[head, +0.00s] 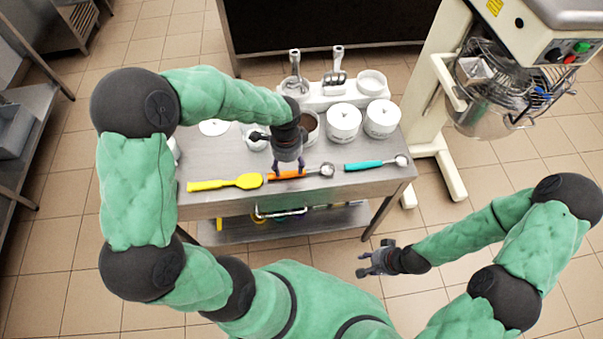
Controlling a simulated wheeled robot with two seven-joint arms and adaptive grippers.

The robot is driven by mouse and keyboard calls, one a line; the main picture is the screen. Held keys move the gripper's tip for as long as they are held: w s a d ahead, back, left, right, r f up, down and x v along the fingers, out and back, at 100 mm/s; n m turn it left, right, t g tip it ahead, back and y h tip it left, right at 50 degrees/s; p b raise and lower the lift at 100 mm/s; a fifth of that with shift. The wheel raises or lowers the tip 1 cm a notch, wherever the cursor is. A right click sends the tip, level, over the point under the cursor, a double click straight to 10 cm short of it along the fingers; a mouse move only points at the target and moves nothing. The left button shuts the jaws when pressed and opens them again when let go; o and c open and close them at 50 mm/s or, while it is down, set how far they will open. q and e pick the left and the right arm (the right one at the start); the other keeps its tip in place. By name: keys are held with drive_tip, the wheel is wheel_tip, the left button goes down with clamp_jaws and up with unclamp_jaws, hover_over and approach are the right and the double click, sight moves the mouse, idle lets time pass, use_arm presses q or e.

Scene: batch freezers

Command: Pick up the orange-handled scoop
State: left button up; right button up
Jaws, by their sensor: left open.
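The orange-handled scoop (313,172) lies on the steel table, its handle to the left and its metal bowl to the right. My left gripper (287,170) is directly over the orange handle, fingers pointing down and open, one on either side along the handle's length. From this angle I cannot tell whether the fingers touch the handle. My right gripper (366,264) is empty and hangs in front of the table, away from the scoop. Its fingers appear apart.
A yellow spatula (226,183) lies left of the scoop, and a teal-handled scoop (375,163) lies to its right. White tubs (343,122) stand behind on the steel table (335,187). A large mixer (490,90) stands at the right.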

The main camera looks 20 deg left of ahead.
sight(290, 174)
use_arm(q)
drive_tip(key=f, duration=0.1)
drive_tip(key=f+b, duration=0.1)
drive_tip(key=f, duration=0.1)
drive_tip(key=f+b, duration=0.1)
drive_tip(key=f, duration=0.1)
drive_tip(key=shift+d, duration=0.3)
drive_tip(key=shift+r, duration=0.1)
clamp_jaws()
